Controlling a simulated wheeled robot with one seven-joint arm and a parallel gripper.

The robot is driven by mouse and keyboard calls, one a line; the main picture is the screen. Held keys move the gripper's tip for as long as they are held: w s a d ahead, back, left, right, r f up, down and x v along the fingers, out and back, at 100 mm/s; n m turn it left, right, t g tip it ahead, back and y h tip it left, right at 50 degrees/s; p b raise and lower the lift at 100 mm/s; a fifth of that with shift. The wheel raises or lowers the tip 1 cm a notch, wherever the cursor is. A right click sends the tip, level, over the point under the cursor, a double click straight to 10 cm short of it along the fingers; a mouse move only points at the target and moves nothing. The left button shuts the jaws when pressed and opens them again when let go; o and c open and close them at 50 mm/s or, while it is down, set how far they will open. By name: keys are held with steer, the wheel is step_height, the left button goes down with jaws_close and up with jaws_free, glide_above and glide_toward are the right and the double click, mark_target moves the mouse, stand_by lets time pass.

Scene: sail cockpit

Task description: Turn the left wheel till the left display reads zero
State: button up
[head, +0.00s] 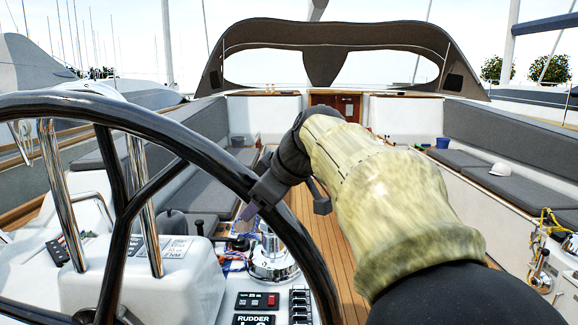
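The left wheel (150,122) is a large black rim with dark spokes, filling the left side of the head view. My gripper (257,200) is at the right part of the rim, its dark grey jaws straddling the rim and looking closed on it. The far finger is partly hidden. My arm, in a pale yellowish sleeve, reaches in from the lower right. A dark panel labelled RUDDER (254,320) is at the bottom edge behind the rim. It is cut off, and I cannot read its value.
A white console (150,285) with chrome rails stands behind the wheel. A chrome winch (272,256) with coloured ropes and a red switch (272,300) are close to the rim. Grey bench cushions (500,130) line the right side. The wooden floor (330,240) runs down the middle.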

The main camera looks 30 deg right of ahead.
steer(key=v, duration=1.5)
steer(key=shift+p, duration=0.45)
steer(key=shift+w, duration=0.1)
